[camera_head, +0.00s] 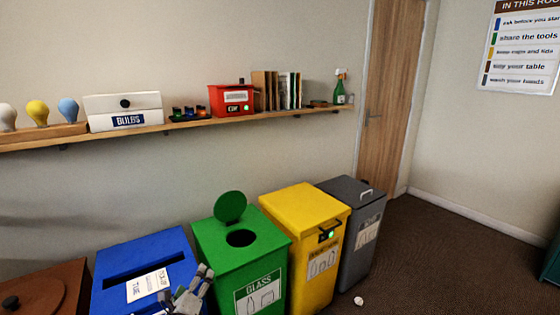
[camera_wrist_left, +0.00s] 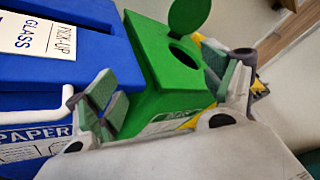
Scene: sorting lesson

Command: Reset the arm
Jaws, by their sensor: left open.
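My left gripper (camera_head: 187,286) is at the bottom of the head view, in front of the blue and green bins. Its fingers are apart, with nothing seen between them. In the left wrist view the open fingers (camera_wrist_left: 168,84) show against the green bin. My right gripper is in neither view. The blue bin (camera_head: 118,252) has a slot in its top and a white card on it; in the wrist view its front reads PAPER. The green GLASS bin (camera_head: 213,252) has its round lid raised, showing a round hole.
A yellow bin (camera_head: 303,202) and a grey bin (camera_head: 342,186) stand right of the green one, both closed. A brown box (camera_head: 50,288) is at lower left. A wall shelf (camera_head: 75,142) holds bulbs, a BULBS box and a red box. A small white item (camera_head: 358,301) lies on the floor.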

